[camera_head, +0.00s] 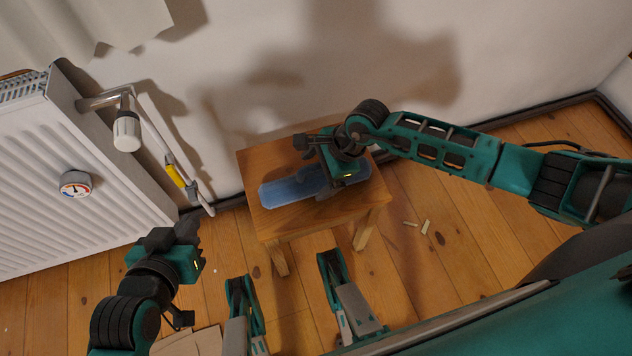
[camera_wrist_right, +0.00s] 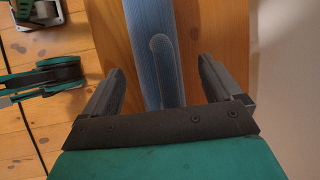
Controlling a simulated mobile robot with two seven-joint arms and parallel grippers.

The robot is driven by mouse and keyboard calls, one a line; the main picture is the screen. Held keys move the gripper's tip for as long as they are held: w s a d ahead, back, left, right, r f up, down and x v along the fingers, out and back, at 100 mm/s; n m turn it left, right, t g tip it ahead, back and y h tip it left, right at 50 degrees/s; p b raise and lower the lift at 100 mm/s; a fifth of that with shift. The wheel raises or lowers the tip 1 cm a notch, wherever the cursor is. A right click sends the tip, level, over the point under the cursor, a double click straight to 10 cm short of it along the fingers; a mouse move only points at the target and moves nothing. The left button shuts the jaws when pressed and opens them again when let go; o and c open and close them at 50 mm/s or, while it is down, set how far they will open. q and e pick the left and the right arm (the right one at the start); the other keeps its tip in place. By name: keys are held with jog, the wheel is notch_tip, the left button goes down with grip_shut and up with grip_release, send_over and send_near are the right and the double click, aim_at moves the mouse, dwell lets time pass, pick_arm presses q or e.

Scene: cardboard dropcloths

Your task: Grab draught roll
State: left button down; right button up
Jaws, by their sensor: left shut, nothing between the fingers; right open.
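The draught roll (camera_head: 290,189) is a long blue roll lying on a small wooden stool (camera_head: 277,222). In the right wrist view the roll (camera_wrist_right: 152,35) runs between my right gripper's fingers. My right gripper (camera_head: 322,168) is open above the roll's right part in the head view and hides some of it. My left gripper (camera_head: 189,228) is shut and empty, over the floor to the left of the stool.
A white radiator (camera_head: 75,185) with a valve (camera_head: 127,130) and a pipe stands at the left. The wall (camera_head: 240,60) is right behind the stool. Small pale scraps (camera_head: 426,227) lie on the floor to the right, and a cardboard piece (camera_head: 190,343) lies at the bottom.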

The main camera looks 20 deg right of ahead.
jog(key=shift+a+f, duration=0.1)
jog(key=shift+f, duration=0.2)
jog(key=c, duration=0.9)
jog(key=shift+w+r, duration=0.1)
jog(key=c, duration=0.6)
